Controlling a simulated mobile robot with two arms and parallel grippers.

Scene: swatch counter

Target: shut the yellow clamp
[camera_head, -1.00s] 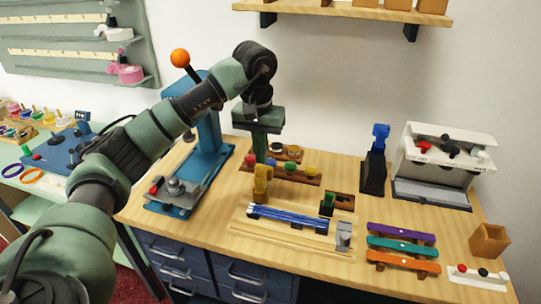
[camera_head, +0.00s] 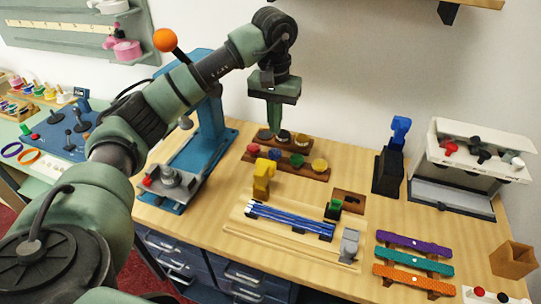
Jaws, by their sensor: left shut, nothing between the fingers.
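The yellow clamp (camera_head: 263,178) stands at the back left end of a wooden fixture (camera_head: 285,245) on the workbench. Its upper part sticks up above the blue rods; I cannot tell from this view whether it is open or shut. My left gripper (camera_head: 274,130) points down with its fingers together and empty. My right gripper is not in view.
Blue-and-white rods (camera_head: 290,219) lie on the fixture, with a green clamp (camera_head: 334,208) and a grey clamp (camera_head: 348,246) near their right end. Pots on wooden strips (camera_head: 290,169) stand behind. A blue press (camera_head: 207,140) stands left, a blue-topped black stand (camera_head: 388,170) right.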

